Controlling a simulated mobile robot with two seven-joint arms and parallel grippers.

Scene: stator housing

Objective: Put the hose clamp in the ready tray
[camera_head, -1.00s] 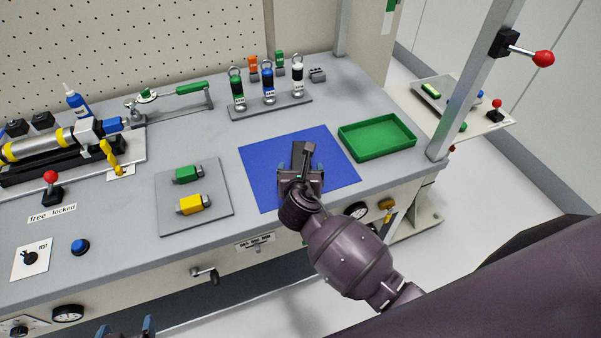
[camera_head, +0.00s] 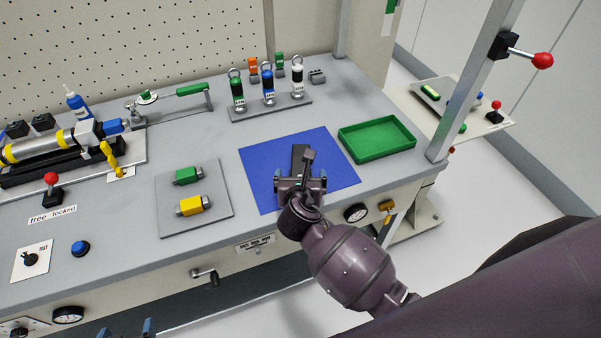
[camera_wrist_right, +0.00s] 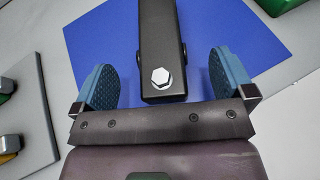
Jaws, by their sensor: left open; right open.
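A dark, narrow block with a silver hex bolt on its near end, seemingly the hose clamp (camera_wrist_right: 162,40), lies on the blue mat (camera_wrist_right: 100,35). Its top also shows in the head view (camera_head: 299,154). My right gripper (camera_head: 300,182) is open over the mat. In the right wrist view its blue fingers (camera_wrist_right: 163,82) stand apart on either side of the block's near end, with gaps. An empty green tray (camera_head: 376,138), which may be the ready tray, lies right of the mat. My left gripper (camera_head: 126,331) is open at the bottom edge, mostly cut off.
A grey plate (camera_head: 216,221) with a green and a yellow fitting lies left of the mat. A post (camera_head: 470,80) with a red-knobbed lever rises at the right, beyond the tray.

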